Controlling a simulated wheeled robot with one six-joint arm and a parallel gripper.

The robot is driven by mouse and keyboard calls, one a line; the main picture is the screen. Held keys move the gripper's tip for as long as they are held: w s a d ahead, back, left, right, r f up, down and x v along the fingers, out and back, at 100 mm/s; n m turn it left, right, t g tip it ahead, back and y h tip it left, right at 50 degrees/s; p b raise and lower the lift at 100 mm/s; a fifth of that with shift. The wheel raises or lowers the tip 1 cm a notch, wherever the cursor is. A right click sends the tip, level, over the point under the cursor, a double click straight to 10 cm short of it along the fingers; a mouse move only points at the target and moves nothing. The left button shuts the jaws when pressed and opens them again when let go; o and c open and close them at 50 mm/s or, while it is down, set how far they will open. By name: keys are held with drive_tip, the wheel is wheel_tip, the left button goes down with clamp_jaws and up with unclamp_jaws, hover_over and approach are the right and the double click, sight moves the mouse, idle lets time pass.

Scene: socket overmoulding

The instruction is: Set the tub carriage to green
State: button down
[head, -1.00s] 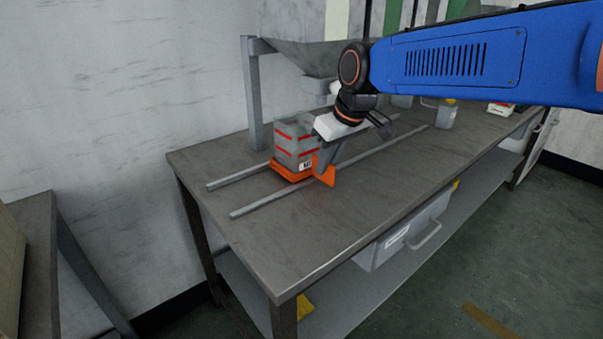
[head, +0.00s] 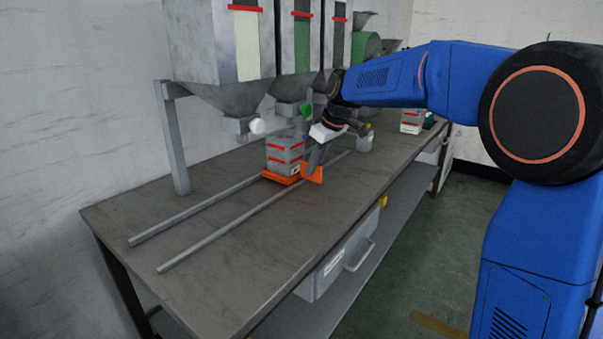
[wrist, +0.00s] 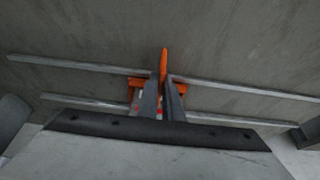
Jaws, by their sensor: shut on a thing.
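The orange tub carriage (head: 281,178) sits on two grey rails and bears a grey tub (head: 285,150) with red bands. The tub stands below the hoppers, roughly between the white knob (head: 257,126) and the green knob (head: 305,110); exact alignment is hard to tell. My gripper (head: 314,163) is shut on the carriage's upright orange handle (head: 312,174). In the wrist view the handle (wrist: 164,60) stands between my two fingers (wrist: 165,90), which hide most of the carriage. The hopper with the green window (head: 302,42) is right of the one with the cream window (head: 246,45).
The rails (head: 205,233) run along the workbench (head: 220,280), with bare stretches at left. A grey post (head: 172,140) stands behind them at left. A grey container (head: 364,140) stands farther along, and a red-banded tub (head: 411,120) near the far end.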

drive_tip(key=shift+w+d, duration=0.85)
drive_tip(key=shift+w, duration=0.15)
drive_tip(key=c, duration=1.9)
unclamp_jaws()
drive_tip(key=v, duration=1.7)
drive_tip(key=shift+s+r, duration=0.1)
drive_tip(key=shift+r, duration=0.05)
